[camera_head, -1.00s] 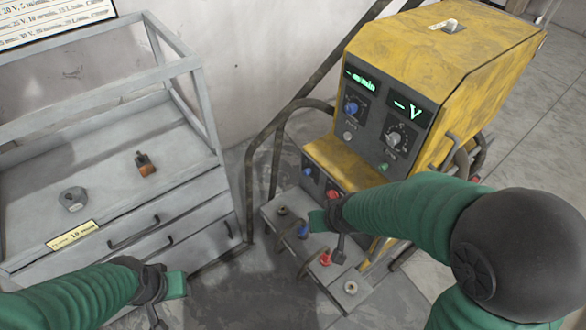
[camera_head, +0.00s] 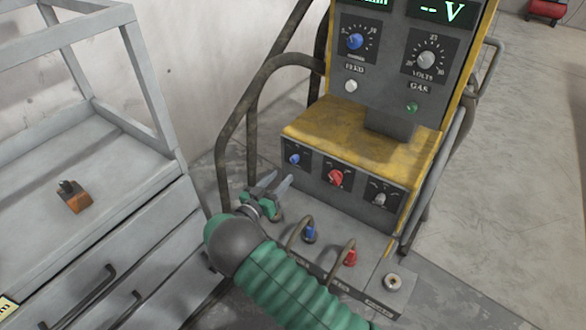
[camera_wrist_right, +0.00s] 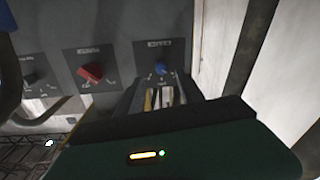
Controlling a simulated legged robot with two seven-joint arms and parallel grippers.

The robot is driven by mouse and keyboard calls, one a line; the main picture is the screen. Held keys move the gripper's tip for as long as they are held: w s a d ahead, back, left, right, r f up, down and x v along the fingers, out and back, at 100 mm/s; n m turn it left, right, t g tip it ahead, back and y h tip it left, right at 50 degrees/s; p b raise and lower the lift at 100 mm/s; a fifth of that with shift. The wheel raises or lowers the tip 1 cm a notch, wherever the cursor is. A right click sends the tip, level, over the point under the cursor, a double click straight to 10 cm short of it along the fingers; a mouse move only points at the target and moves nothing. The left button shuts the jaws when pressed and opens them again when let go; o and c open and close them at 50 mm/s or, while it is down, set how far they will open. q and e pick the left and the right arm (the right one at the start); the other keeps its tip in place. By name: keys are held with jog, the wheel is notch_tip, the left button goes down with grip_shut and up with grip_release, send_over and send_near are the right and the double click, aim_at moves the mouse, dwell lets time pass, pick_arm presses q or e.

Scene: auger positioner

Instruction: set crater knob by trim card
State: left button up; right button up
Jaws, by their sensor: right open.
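The lower panel of the yellow welding unit has three knobs: a blue knob (camera_head: 294,159), a red knob (camera_head: 336,177) and a grey knob (camera_head: 380,199). Their labels are too small to read, so I cannot tell which is the crater knob. My right gripper (camera_head: 280,178) is open and empty, just left of and below the blue knob. In the right wrist view, the blue knob (camera_wrist_right: 161,68) shows just beyond the fingers (camera_wrist_right: 160,97), apparently untouched. A yellow card (camera_head: 7,306), perhaps the trim card, is cut off at the left edge, its text unreadable. My left gripper is out of view.
Above are a blue feed knob (camera_head: 355,41), a grey volts knob (camera_head: 426,60) and displays. Cable plugs, blue (camera_head: 309,234) and red (camera_head: 350,257), stand on the ledge below. A tubular frame (camera_head: 252,110) rises left of the panel. An orange-brown block (camera_head: 74,196) lies on the grey cabinet.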

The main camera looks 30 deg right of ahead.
aim_at(293, 161)
jog(key=b+x, duration=0.1)
jog(key=x, duration=0.4)
jog(key=shift+w+r+b, duration=0.15)
jog(key=shift+w+b, duration=0.1)
jog(key=shift+b, duration=0.15)
jog(key=x, duration=0.2)
jog(key=shift+d, duration=0.3)
jog(key=shift+w+d, duration=0.1)
jog(key=shift+d, duration=0.25)
jog(key=shift+a, duration=0.25)
jog(key=shift+c, duration=0.8)
jog(key=shift+r, duration=0.1)
jog(key=shift+c, duration=1.1)
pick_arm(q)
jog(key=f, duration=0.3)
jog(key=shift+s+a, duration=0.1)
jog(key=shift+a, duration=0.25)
pick_arm(e)
grip_shut()
